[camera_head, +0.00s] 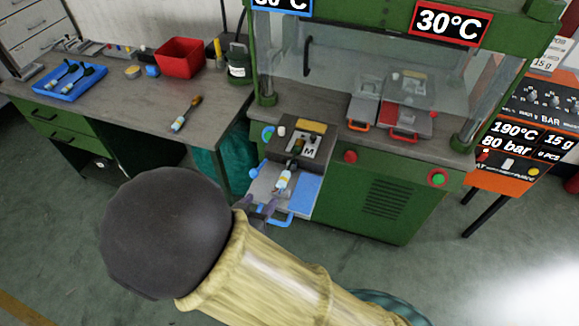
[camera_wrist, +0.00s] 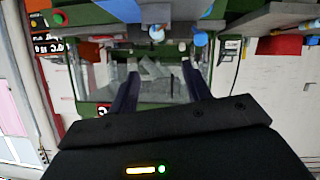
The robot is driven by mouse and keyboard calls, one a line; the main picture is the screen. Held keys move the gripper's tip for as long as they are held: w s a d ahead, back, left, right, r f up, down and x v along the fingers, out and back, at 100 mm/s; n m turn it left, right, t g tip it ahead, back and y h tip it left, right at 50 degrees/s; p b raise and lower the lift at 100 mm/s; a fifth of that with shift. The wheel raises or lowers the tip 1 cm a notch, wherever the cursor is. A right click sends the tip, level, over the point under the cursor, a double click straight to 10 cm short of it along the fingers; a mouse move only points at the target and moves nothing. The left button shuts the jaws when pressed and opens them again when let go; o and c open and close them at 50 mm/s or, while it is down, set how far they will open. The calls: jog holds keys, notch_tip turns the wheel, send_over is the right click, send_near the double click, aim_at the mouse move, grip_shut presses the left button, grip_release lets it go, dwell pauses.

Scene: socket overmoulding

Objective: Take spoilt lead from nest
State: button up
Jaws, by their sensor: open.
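The lead (camera_head: 283,180) has a dark end and a pale, blue-marked body. Its dark end lies at the nest (camera_head: 308,143), a dark block marked M, and its pale end reaches forward over the pull-out tray (camera_head: 307,190). My gripper (camera_head: 258,208) is just in front and left of the lead's pale end, apart from it. In the wrist view my gripper (camera_wrist: 160,72) shows two fingers spread with nothing clearly between them. I cannot surely pick out the lead in that view.
Another lead (camera_head: 186,114) lies on the left bench. The green press (camera_head: 385,185) carries grey mould plates (camera_head: 405,95) to the right. Open floor lies in front.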

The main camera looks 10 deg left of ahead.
aim_at(285, 173)
jog(key=x, duration=1.2)
jog(key=shift+p+x, duration=0.35)
jog(key=shift+x, duration=2.3)
grip_shut()
jog(key=shift+r, duration=0.1)
notch_tip(285, 173, up, 10)
jog(key=shift+f, duration=0.1)
